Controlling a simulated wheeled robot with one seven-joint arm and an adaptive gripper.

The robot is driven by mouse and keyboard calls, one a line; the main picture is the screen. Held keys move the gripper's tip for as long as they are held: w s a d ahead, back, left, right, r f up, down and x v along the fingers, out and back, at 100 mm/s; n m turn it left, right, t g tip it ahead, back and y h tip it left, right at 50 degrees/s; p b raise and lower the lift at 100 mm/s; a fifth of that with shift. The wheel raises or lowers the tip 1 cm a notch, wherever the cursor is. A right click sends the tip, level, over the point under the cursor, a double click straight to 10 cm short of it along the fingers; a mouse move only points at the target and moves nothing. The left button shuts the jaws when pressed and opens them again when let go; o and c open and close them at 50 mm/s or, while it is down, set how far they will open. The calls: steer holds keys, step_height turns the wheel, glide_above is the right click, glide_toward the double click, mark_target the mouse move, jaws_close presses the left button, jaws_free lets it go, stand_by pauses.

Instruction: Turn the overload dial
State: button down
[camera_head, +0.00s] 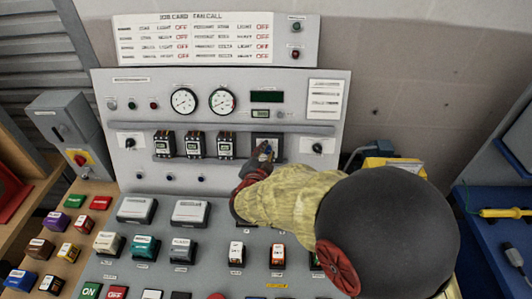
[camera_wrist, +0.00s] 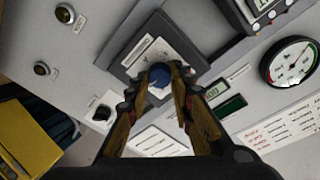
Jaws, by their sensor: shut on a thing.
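The overload dial is a round blue knob (camera_wrist: 159,75) on a dark-framed unit with a light scale plate (camera_wrist: 150,53), seen in the wrist view. In the head view that dark unit (camera_head: 267,140) sits on the upright grey panel, right of three small meter-like modules (camera_head: 196,145). My gripper (camera_wrist: 159,92) has its two fingers on either side of the knob and is shut on it. In the head view my gripper (camera_head: 262,158) is at the panel and hides most of the dial. The dial's pointer is not readable.
Two round gauges (camera_head: 203,101) and a dark green display (camera_head: 267,96) are above. A black rotary knob (camera_head: 318,148) is close on the right. Several coloured blocks and switches cover the sloped desk below. A yellow box (camera_head: 393,166) stands at the right.

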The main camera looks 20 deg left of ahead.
steer(key=shift+n+p, duration=0.3)
steer(key=n+p, duration=0.3)
steer(key=n, duration=0.1)
steer(key=shift+n, duration=0.3)
steer(key=n+y+p, duration=0.1)
steer(key=n+p, duration=0.1)
steer(key=n, duration=0.2)
steer(key=shift+n+t, duration=0.3)
steer(key=shift+f+n+y+p, duration=0.1)
steer(key=shift+n+y+p, duration=0.2)
steer(key=shift+n+p, duration=0.7)
steer(key=shift+n+b, duration=0.3)
steer(key=shift+n, duration=0.2)
steer(key=c, duration=1.6)
jaws_free()
steer(key=shift+o, duration=0.2)
steer(key=shift+s, duration=0.1)
